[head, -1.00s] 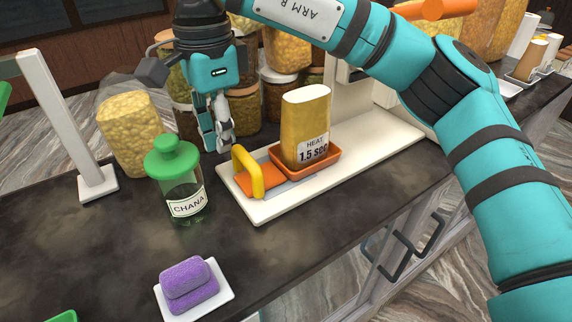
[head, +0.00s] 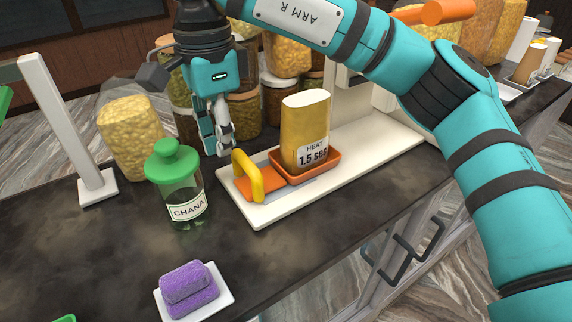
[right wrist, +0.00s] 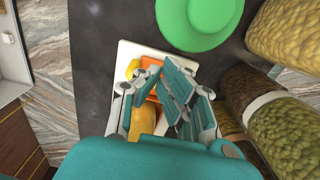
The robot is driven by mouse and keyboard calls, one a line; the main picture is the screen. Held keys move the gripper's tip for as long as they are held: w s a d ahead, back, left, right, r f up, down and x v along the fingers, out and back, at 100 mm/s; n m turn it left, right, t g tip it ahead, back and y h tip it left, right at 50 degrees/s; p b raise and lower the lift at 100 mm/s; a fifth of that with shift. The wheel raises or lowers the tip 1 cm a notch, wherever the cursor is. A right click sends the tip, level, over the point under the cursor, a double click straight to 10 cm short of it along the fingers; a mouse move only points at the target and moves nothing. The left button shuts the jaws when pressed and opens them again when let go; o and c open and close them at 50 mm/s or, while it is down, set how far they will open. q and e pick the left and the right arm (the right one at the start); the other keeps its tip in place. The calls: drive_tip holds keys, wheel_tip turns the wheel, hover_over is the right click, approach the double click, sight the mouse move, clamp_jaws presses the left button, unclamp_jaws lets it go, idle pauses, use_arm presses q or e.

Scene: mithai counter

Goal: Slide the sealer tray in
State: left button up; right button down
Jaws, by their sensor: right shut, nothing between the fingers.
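The sealer tray (head: 333,158) is orange with a yellow upright handle (head: 247,175) at its left end. It rests on the white sealer base (head: 262,216) on the dark counter. A yellow pouch (head: 305,122) labelled HEAT 1.5 SEC stands in the tray's orange box. My right gripper (head: 218,150) points down, shut and empty, just behind and left of the handle, and I see no contact with it. In the right wrist view its fingers (right wrist: 168,88) cover much of the tray and handle. My left gripper is not in view.
A green-lidded CHANA jar (head: 176,185) stands close left of the base. Several filled jars (head: 243,108) stand close behind my gripper. A white post (head: 66,125) rises at left. The front middle of the counter is clear.

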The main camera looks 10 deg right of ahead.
drive_tip(key=shift+f+b, duration=2.4)
drive_tip(key=shift+f, duration=0.75)
drive_tip(key=shift+d, duration=0.1)
